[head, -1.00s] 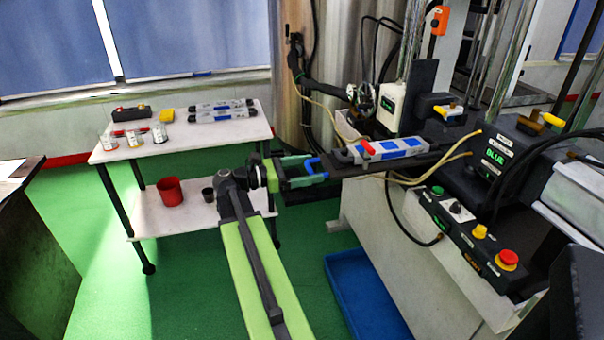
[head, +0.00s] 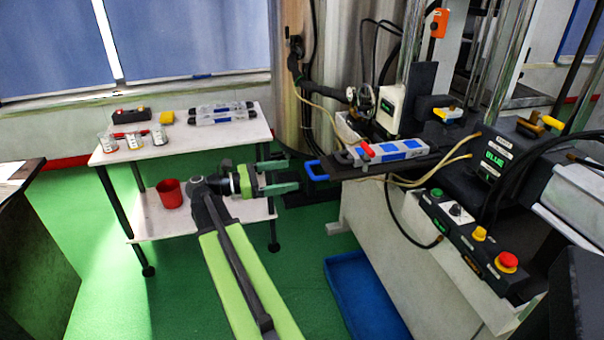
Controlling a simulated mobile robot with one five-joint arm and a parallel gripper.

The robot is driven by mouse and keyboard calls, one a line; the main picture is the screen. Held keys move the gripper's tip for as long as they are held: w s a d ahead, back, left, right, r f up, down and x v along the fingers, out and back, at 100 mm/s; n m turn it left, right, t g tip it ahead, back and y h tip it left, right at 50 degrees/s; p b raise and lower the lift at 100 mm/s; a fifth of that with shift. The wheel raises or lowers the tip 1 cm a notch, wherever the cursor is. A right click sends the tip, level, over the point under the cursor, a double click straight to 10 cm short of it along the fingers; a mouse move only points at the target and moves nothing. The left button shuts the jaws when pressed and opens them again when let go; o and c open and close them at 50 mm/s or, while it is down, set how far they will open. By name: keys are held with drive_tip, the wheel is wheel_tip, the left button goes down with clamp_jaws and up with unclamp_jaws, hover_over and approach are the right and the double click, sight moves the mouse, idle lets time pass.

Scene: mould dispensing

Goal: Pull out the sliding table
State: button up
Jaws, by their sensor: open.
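The sliding table is a dark plate (head: 345,172) with a blue handle (head: 314,170) on its left end, at the machine's left side. A grey mould with blue patches and a red part (head: 401,150) lies on it. My gripper (head: 292,176) is open, its two green fingers pointing right toward the blue handle. The fingertips are just left of the handle and look apart from it, with nothing between them.
A white two-shelf cart (head: 180,148) at the left carries moulds, cups and a red pot (head: 169,193). A control box (head: 470,240) with buttons is at the right. A blue tray (head: 362,298) lies on the green floor. Pale hoses (head: 425,180) run beside the table.

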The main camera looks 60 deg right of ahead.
drive_tip(key=v, duration=0.9)
drive_tip(key=shift+w+a, duration=0.3)
